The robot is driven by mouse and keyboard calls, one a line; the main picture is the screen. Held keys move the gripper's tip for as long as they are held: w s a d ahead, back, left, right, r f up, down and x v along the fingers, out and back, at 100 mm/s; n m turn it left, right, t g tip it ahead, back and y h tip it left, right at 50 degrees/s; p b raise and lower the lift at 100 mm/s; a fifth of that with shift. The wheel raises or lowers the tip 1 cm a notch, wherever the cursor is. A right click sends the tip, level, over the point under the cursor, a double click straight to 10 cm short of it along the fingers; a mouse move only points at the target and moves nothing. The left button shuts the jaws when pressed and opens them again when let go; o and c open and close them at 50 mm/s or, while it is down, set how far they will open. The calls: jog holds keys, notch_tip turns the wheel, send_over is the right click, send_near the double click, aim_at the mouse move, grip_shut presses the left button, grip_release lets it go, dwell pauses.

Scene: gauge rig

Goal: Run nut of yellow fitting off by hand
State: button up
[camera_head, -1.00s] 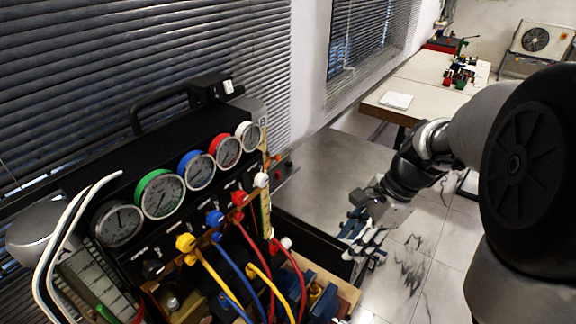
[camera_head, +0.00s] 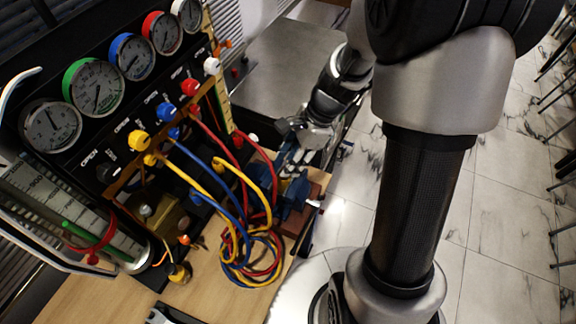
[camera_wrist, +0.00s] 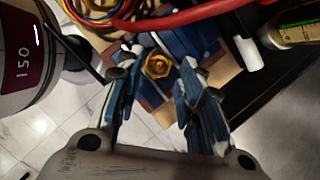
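In the wrist view a yellow fitting (camera_wrist: 157,65) with a round, nut-like end faces the camera, seated among blue blocks (camera_wrist: 178,42) that look like a vise. My gripper (camera_wrist: 159,78) is open, with one finger on either side of the fitting in the picture. The fingers look nearer to the camera than the fitting, and I see no contact. In the head view my gripper (camera_head: 290,168) is over the blue vise-like block (camera_head: 296,192) at the bench's right side. The fitting itself is hidden there.
The gauge panel (camera_head: 97,88) stands left, with coloured knobs and a yellow valve (camera_head: 139,140).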

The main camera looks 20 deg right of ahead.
jog(key=shift+x, duration=0.85)
grip_shut()
